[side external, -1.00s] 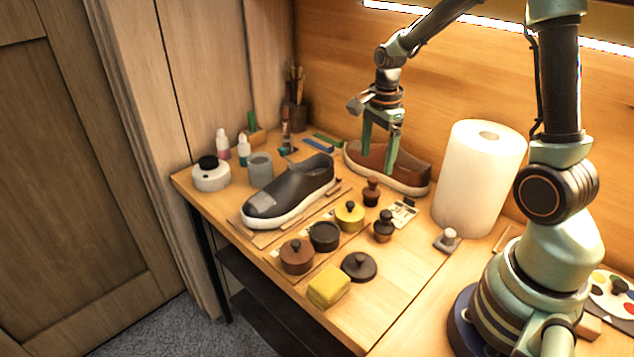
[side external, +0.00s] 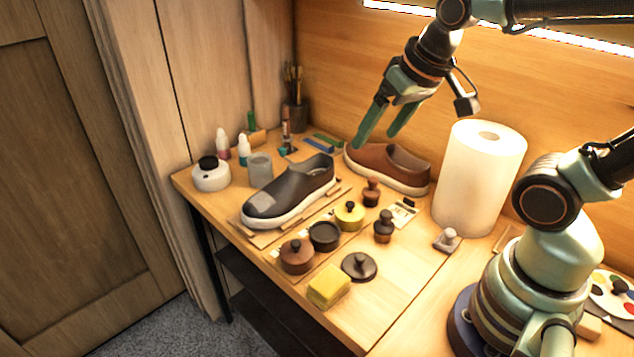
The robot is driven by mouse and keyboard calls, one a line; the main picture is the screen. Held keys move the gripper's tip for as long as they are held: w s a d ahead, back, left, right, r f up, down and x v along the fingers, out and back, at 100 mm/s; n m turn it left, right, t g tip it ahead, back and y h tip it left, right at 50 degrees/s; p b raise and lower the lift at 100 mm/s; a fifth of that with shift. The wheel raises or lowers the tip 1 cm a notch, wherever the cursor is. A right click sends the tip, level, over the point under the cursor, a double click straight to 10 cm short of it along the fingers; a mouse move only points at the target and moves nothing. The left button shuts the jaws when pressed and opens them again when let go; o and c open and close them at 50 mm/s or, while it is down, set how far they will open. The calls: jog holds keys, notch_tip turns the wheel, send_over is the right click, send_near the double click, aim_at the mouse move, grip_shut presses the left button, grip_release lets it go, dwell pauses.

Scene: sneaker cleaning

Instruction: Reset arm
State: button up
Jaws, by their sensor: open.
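My gripper (side external: 377,141) is open and empty. Its two green fingers point down and to the left, in the air in front of the wooden back wall. In the picture they overlap the top of the brown sneaker (side external: 405,170); I cannot tell the exact gap. A dark grey sneaker (side external: 290,190) with a white sole rests on a wooden board (side external: 262,240) in the middle of the table.
A paper towel roll (side external: 480,180) stands right of the brown sneaker. Several small jars, brushes, a dark lid (side external: 359,266) and a yellow sponge (side external: 329,287) lie in front. Bottles (side external: 223,143) and a white jar (side external: 211,174) stand left. A paint palette (side external: 612,296) is right.

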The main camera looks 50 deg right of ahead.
jog(key=shift+s+a+r+n+t, duration=0.15)
jog(key=shift+s+a+n+t, duration=0.3)
jog(key=shift+n, duration=0.65)
